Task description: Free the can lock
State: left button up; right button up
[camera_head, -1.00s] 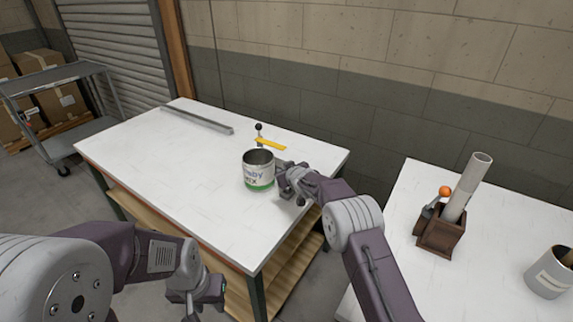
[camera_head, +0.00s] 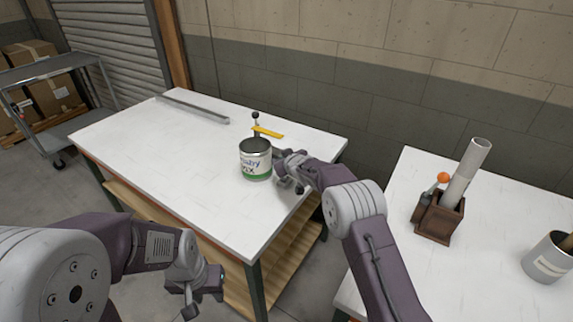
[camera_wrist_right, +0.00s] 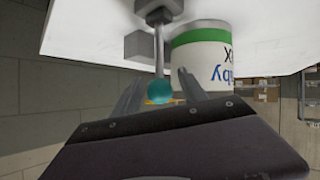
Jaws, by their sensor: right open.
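A paint can (camera_head: 255,162) with a white label and green band stands upright on the white table (camera_head: 165,150). Behind it rises a thin lever with a dark knob (camera_head: 255,115) and a yellow bar (camera_head: 267,132). My right gripper (camera_head: 283,163) is beside the can's right side; its fingertips are partly hidden in the head view. In the right wrist view, my open right gripper (camera_wrist_right: 157,80) has a rod with a teal ball (camera_wrist_right: 159,91) in line between its fingers, not gripped. The can (camera_wrist_right: 203,60) is beside it. My left gripper (camera_head: 195,288) hangs off the table's front edge, apart from everything.
A grey metal bar (camera_head: 192,109) lies along the table's back edge. A second table (camera_head: 400,220) at right bears a brown block (camera_head: 437,222) with a grey tube and orange-knobbed lever, and a grey pot (camera_head: 547,258). The table's left half is clear.

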jog(key=b+v, duration=0.3)
jog(key=v, duration=0.4)
jog(key=shift+s, duration=0.35)
jog(key=shift+d+r, duration=0.1)
